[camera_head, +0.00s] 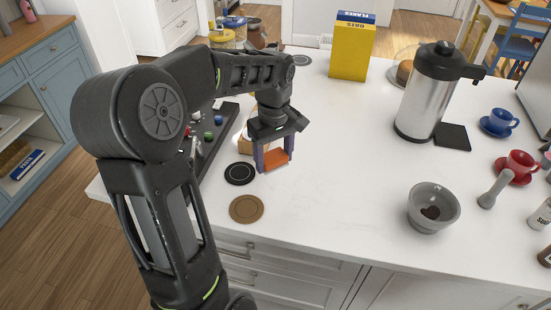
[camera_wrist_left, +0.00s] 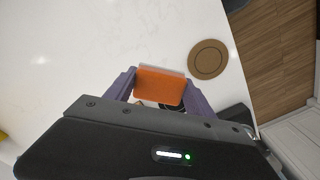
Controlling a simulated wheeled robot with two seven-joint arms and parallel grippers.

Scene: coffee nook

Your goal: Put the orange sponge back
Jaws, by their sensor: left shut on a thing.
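The orange sponge (camera_head: 276,159) is between the two purple fingers of my left gripper (camera_head: 273,160), which is shut on it. In the left wrist view the sponge (camera_wrist_left: 160,86) shows as an orange block with a pale edge, with a finger at each side. The gripper points down over the white counter, close to a black round coaster; I cannot tell whether the sponge touches the counter. A light brown box-like thing (camera_head: 244,143) is partly hidden behind the gripper. My right gripper is not in view.
A black coaster (camera_head: 240,173) and a brown coaster (camera_head: 246,209) lie near the counter's front edge. A dark tray (camera_head: 213,150) with small coloured things is left of the gripper. A grey bowl (camera_head: 433,207), a steel jug (camera_head: 427,95) and a yellow box (camera_head: 352,48) stand further right. The middle counter is clear.

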